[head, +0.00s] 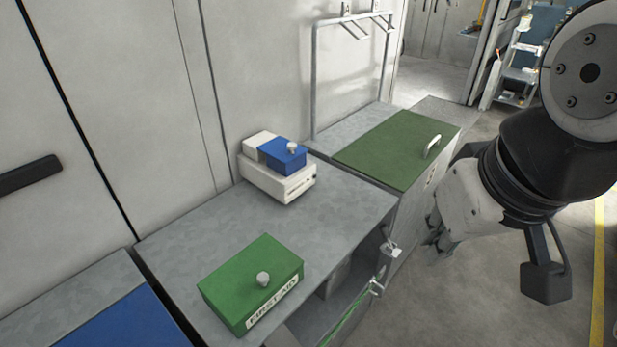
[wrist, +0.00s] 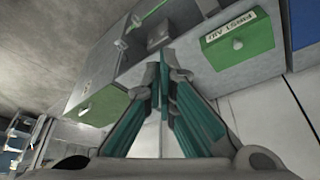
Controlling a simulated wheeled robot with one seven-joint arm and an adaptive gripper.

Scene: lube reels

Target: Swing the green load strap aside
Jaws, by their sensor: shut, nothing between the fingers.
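The green load strap (head: 345,322) runs across the open front of the grey bench, below its top, from a metal latch (head: 376,288) at the bench's right end down to the lower picture edge. In the wrist view the strap (wrist: 148,17) is a thin green band near the top, left of centre. My gripper (head: 436,238) is right of the bench in the head view, apart from the strap. In the wrist view its teal-padded fingers (wrist: 164,68) are together with nothing between them. The strap's far end is out of the head view.
A green first aid box (head: 250,278) and a white device with a blue block (head: 283,156) stand on the bench top (head: 330,215). A green-lidded chest (head: 395,145) with a handle is behind, towards the right. Open floor lies right of the bench.

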